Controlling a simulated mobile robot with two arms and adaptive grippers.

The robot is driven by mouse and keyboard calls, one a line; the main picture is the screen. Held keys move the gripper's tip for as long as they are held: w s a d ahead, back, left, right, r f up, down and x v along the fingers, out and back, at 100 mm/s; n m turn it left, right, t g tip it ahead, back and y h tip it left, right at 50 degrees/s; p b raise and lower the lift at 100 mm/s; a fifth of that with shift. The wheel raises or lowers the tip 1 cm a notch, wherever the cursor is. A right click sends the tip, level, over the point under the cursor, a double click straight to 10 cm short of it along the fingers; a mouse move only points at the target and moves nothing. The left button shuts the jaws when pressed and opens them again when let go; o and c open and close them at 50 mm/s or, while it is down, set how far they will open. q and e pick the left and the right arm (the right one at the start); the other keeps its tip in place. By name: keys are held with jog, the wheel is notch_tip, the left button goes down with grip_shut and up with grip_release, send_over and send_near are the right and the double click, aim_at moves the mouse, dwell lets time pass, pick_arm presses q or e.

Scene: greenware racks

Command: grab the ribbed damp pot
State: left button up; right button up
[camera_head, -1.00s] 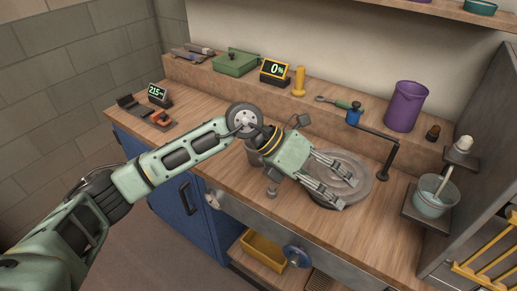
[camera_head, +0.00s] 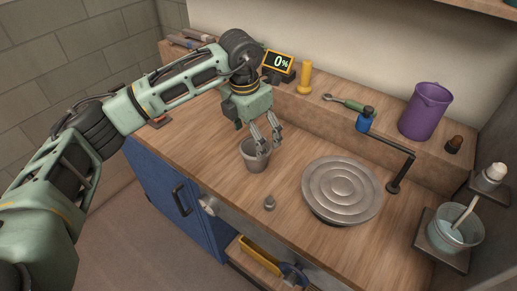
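A small grey tapered pot (camera_head: 254,163) stands upright on the wooden worktop, left of the round wheel disc (camera_head: 342,188). Ribs or dampness cannot be made out on it at this size. My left gripper (camera_head: 268,143) points down at the pot's right side, with its fingers spread apart. One finger overlaps the pot's mouth and the other is just right of its rim. Whether either finger touches the pot cannot be told. My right gripper is out of view.
A small grey knob-like piece (camera_head: 269,202) sits near the front edge.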

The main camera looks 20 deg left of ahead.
aim_at(255, 151)
pick_arm(q)
jog(key=shift+s+d+f, duration=0.1)
jog(key=shift+s+f, duration=0.05)
jog(key=shift+f, duration=0.35)
jog(key=shift+s+f, duration=0.1)
jog(key=shift+f, duration=0.15)
jog(key=f+p, duration=0.1)
jog(key=f, duration=0.1)
jog(key=w+f+p, duration=0.1)
jog(key=f, duration=0.1)
jog(key=shift+d+f, duration=0.15)
jog(key=shift+f, duration=0.35)
jog(key=c, duration=1.4)
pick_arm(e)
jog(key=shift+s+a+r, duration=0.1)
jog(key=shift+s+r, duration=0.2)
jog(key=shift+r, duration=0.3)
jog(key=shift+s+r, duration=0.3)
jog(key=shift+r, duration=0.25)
